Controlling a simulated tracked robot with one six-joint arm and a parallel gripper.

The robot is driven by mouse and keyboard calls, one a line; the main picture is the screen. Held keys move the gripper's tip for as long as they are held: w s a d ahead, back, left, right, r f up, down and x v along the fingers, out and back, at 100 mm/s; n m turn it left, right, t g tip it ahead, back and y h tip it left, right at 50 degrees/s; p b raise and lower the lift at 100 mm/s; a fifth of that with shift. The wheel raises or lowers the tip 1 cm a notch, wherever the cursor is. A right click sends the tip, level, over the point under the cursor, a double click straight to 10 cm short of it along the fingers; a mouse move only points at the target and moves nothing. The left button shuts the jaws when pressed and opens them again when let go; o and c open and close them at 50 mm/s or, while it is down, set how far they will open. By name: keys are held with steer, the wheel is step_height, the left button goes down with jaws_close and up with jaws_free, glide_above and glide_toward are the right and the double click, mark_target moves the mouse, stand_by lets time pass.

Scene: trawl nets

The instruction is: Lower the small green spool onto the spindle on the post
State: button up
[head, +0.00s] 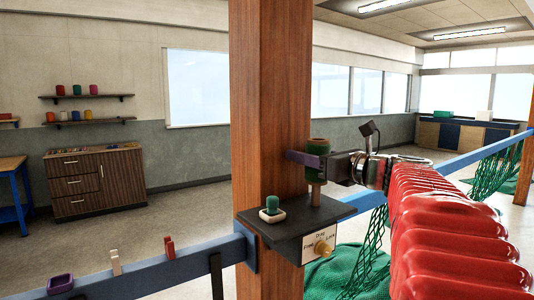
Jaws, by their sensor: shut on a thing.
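My gripper (306,158), with dark purple fingers, is shut on the small green spool (318,147) beside the wooden post (271,100). The spool is upright, and its hollow top shows. A finger crosses its middle and hides part of it. A pale spindle (316,197) stands on the dark shelf (295,221) fixed to the post, directly below the spool in this view. I cannot tell whether the spindle's tip is inside the spool or just under it.
On the shelf, left of the spindle, a small green item (272,203) sits on a pale dish. A brass knob (323,247) is on the shelf's front. A blue rail (180,268) carries small holders. Green netting (350,272) hangs below right.

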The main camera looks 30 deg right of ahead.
steer(key=shift+f, duration=2.6)
steer(key=o, duration=1.2)
steer(key=shift+s, duration=0.15)
steer(key=s+d, duration=0.1)
steer(key=s, duration=1.2)
steer(key=shift+s, duration=0.25)
steer(key=shift+f, duration=0.1)
